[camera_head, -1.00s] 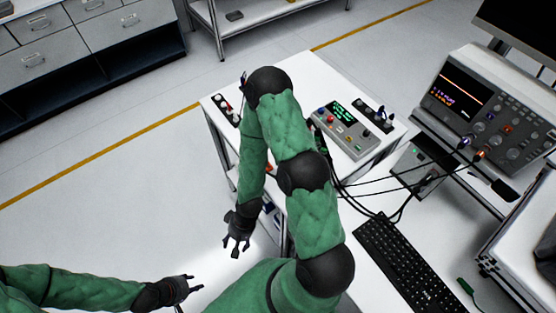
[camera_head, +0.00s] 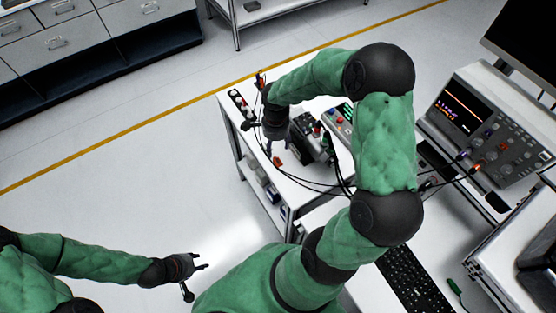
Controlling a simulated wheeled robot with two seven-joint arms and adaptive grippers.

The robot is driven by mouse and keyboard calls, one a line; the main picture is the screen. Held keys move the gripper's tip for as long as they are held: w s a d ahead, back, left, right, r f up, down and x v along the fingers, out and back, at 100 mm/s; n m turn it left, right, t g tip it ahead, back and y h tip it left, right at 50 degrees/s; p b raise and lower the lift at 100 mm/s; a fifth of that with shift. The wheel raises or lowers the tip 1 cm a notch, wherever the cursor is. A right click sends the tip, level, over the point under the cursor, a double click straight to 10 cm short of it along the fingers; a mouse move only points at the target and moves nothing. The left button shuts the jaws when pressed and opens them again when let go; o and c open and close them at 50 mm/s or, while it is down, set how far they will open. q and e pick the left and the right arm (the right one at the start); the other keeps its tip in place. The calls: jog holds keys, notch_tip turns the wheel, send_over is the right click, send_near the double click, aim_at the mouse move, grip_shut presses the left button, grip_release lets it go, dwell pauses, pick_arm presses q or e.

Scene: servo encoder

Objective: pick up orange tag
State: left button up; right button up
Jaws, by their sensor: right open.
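A small orange tag (camera_head: 278,161) lies on the white table (camera_head: 291,190), near its left edge. My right gripper (camera_head: 277,149) points down just above and behind the tag. Its fingers are open, and the tag lies in front of the fingertips; I cannot tell whether they touch it. My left gripper (camera_head: 203,263) hangs at the lower left over the floor, away from the table, with its fingers apart and empty.
A strip with knobs (camera_head: 241,105) is at the table's left end. Black cables (camera_head: 310,187) run from a dark device (camera_head: 308,136) to the right. An instrument with a screen (camera_head: 478,125) and a keyboard (camera_head: 412,285) stand at the right.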

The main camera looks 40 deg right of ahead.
send_over(279, 161)
jog(key=f, duration=0.4)
jog(key=shift+w+a+f+b, duration=0.1)
jog(key=shift+w+f+b, duration=0.2)
jog(key=shift+f+b, duration=0.1)
jog(key=shift+s+f, duration=0.2)
jog(key=shift+f, duration=2.5)
jog(key=c, duration=1)
